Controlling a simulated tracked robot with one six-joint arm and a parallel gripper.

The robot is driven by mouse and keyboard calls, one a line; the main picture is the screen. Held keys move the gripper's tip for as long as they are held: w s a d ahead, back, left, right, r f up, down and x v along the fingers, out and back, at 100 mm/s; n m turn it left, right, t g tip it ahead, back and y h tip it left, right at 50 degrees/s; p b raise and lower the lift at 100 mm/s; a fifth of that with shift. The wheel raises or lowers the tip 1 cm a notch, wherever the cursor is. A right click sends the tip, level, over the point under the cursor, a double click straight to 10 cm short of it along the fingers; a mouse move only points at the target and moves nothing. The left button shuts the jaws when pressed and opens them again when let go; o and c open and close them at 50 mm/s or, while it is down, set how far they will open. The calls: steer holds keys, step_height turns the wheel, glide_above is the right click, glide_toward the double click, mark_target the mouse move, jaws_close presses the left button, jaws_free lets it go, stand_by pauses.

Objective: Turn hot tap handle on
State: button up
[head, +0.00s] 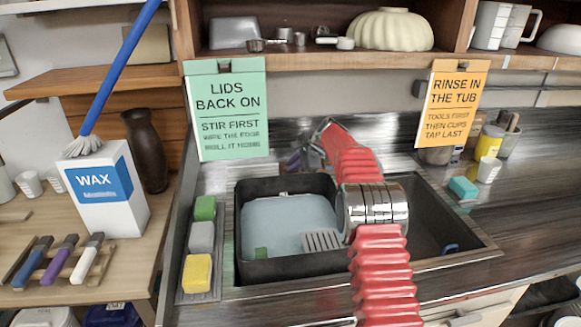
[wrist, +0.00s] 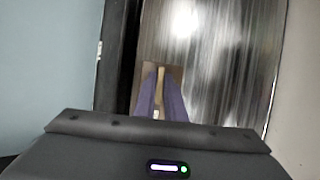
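My gripper's two purple fingers (wrist: 160,97) point away toward the metal surface in the wrist view. A narrow gap shows between them, with a tan strip in or behind it. A small brown patch (wrist: 176,70) lies at their tips. I cannot tell whether the fingers touch or hold anything. In the head view my red-sleeved arm reaches over the sink (head: 462,240) to the back edge, where purple fingers (head: 294,161) show small beside the tub's rear rim. I cannot make out a hot tap handle in either view; my arm covers part of the back of the sink.
A black tub (head: 250,270) of pale blue water stands in the sink's left part. Sponges (head: 198,272) lie at its left. A green sign (head: 226,110) and an orange sign (head: 446,102) hang above. A wax box (head: 105,190) and a brown vase (head: 147,150) stand left.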

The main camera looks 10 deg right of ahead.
jaws_close()
steer(key=shift+f+n, duration=0.1)
steer(key=shift+n, duration=0.2)
steer(key=shift+n+g, duration=0.7)
steer(key=shift+n, duration=1.1)
steer(key=o, duration=0.6)
jaws_free()
steer(key=shift+h, duration=0.3)
